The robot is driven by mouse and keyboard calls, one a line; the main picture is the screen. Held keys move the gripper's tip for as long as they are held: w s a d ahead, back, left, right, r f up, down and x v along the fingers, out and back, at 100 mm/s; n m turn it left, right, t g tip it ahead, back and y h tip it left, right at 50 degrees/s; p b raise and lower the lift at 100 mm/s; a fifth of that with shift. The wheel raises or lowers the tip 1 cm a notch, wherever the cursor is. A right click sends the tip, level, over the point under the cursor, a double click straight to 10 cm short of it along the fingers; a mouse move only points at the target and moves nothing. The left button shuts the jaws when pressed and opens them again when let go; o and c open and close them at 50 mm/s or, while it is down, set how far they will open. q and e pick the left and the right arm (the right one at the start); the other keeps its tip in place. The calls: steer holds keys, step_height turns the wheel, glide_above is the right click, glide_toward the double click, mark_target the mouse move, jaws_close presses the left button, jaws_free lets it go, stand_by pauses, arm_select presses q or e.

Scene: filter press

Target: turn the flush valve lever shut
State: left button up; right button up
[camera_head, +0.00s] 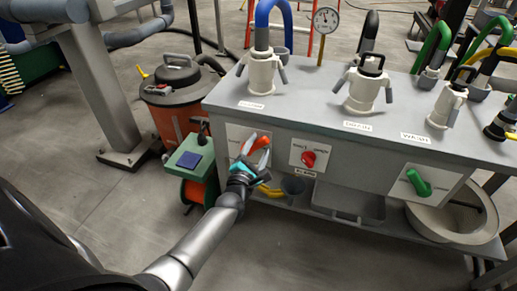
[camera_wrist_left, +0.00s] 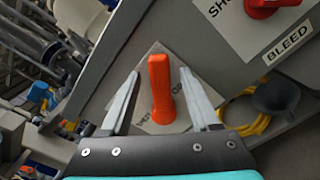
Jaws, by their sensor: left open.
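An orange-red lever (camera_wrist_left: 160,88) sits on a pale square plate (camera_wrist_left: 157,127) on the bench's front panel. Its lettering is partly hidden by the lever and fingers. No name label shows for this lever. In the head view the lever (camera_head: 262,143) is partly covered by my left gripper (camera_head: 257,149). In the left wrist view my left gripper (camera_wrist_left: 160,74) is open, with one finger on each side of the lever and a visible gap on both sides. The lever runs along the fingers' direction in that view. My right gripper is not in view.
A red knob (camera_head: 308,159) on a plate labelled BLEED is just right of the gripper. A green lever (camera_head: 419,183) is farther right. A grey tray (camera_head: 349,203) and yellow hose (camera_wrist_left: 249,128) lie below. An orange-and-black drum (camera_head: 172,100) and green box (camera_head: 191,158) stand left.

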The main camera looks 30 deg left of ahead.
arm_select(q)
steer(key=shift+c, duration=0.3)
jaws_close()
stand_by(1.1)
